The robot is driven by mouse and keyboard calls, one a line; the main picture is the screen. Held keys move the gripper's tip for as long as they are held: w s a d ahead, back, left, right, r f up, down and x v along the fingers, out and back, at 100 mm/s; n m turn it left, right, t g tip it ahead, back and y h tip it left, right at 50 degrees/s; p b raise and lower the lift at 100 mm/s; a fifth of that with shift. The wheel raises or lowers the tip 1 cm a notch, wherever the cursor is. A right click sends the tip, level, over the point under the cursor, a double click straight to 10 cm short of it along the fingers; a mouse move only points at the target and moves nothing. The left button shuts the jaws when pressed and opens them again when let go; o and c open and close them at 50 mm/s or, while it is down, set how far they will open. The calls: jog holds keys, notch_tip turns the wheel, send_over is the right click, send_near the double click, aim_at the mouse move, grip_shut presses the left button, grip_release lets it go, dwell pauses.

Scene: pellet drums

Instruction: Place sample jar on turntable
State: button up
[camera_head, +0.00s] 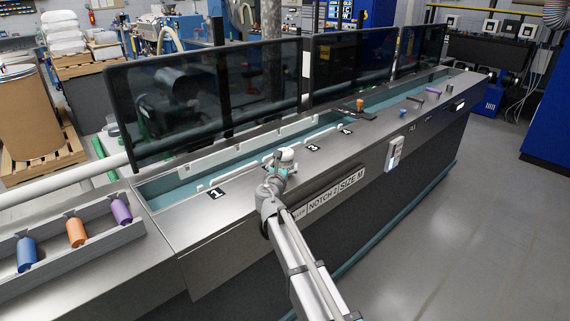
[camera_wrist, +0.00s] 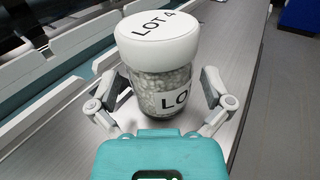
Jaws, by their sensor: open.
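The sample jar (camera_wrist: 162,75) stands upright on the metal counter, clear with pale pellets inside and a wide white lid marked "LOT 4". In the head view my gripper (camera_head: 277,171) is small and partly covers the jar. I cannot make out a turntable for certain in either view.
Numbered black-and-white tags, including tag 1 (camera_head: 216,193), line the counter. Dark glass panels (camera_head: 205,95) stand behind a teal channel. A tray (camera_head: 75,255) with blue, orange and purple bottles is at the left. Small coloured items (camera_head: 415,99) lie farther right.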

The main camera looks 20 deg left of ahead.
jog(key=shift+w+a, duration=0.15)
jog(key=shift+w, duration=0.55)
jog(key=shift+c, duration=0.3)
jog(key=c, duration=1)
jog(key=shift+c, duration=0.2)
jog(key=shift+r, duration=0.2)
notch_tip(320, 180, up, 2)
jog(key=p, duration=0.2)
jog(key=shift+r+p, duration=0.1)
jog(key=shift+p, duration=0.25)
jog(key=s+d+r+p, duration=0.8)
jog(key=s+r+p, duration=0.2)
jog(key=s, duration=0.1)
jog(key=shift+s+d+r, duration=0.15)
jog(key=shift+s+r, duration=0.05)
